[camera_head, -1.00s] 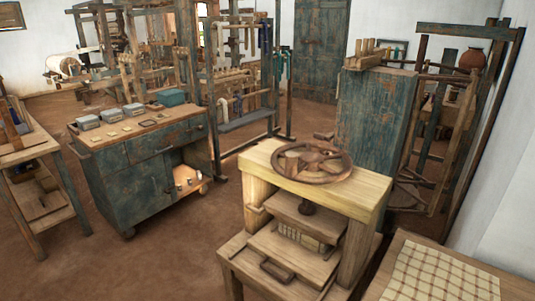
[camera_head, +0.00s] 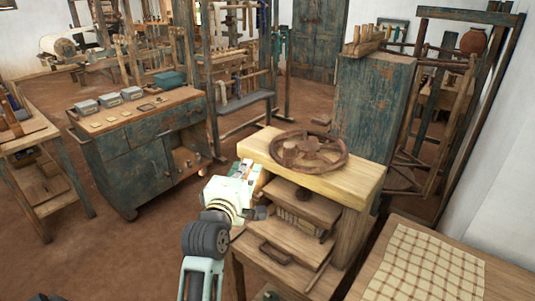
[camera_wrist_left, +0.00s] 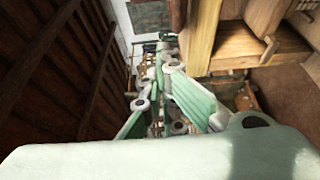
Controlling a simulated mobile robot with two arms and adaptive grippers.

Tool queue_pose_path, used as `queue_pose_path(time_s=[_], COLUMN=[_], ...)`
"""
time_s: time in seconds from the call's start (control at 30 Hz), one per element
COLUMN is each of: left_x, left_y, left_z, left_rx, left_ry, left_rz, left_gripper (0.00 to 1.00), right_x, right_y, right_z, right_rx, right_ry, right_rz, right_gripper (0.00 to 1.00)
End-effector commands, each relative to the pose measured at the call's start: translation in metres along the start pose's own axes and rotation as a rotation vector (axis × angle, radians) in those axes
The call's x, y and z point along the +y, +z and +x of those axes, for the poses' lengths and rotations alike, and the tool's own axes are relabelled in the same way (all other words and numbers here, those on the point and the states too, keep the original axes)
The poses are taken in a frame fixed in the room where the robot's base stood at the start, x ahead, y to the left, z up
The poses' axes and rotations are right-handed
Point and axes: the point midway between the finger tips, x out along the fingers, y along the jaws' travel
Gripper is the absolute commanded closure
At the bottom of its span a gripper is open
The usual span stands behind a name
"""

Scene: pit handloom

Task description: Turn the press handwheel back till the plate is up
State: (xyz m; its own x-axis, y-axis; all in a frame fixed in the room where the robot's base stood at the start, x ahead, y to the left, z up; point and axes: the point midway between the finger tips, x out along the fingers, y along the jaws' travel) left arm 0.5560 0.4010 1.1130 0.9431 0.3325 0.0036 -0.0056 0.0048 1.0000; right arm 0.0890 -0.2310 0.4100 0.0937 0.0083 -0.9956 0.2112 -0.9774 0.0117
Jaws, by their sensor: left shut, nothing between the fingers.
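The press handwheel (camera_head: 343,158) is a brown spoked wheel lying flat above the pale wooden top beam (camera_head: 350,184) of the press. Below the beam is the wooden press plate (camera_head: 308,204), with a ribbed, pale stack (camera_head: 298,224) under it; whether they touch is hard to tell. My left gripper (camera_head: 250,172) is shut and empty at the left side of the press, lower than the wheel and apart from it. In the left wrist view its fingers (camera_wrist_left: 165,85) show beside pale wooden members. My right gripper is not in view.
A table with a checked cloth (camera_head: 425,270) stands at the right front. A worn blue cabinet (camera_head: 372,105) is behind the press. A blue workbench (camera_head: 140,170) with small boxes stands at the left. Brown floor (camera_head: 120,255) is open at the front left.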

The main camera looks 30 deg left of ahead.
Motion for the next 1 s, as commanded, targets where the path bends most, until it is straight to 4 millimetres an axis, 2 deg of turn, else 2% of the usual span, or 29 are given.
queue_pose_path(time_s=[0.53, 0.6, 0.7, 1.0], left_x=[0.002, 0.002, 0.001, -0.001], left_y=[0.001, 0.016, 0.028, 0.039], left_z=[0.096, 0.087, 0.083, 0.078], left_rx=[-0.002, -0.004, -0.004, -0.002], left_ry=[-0.003, -0.005, -0.005, -0.003], left_rz=[0.007, 0.003, 0.003, 0.006], left_gripper=[1.0, 1.0, 1.0, 1.0], right_x=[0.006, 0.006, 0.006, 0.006], right_y=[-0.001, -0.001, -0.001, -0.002], right_z=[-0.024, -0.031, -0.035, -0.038], right_rx=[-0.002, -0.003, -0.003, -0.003], right_ry=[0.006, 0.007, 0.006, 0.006], right_rz=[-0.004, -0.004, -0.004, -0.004], right_gripper=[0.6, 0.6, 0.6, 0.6])
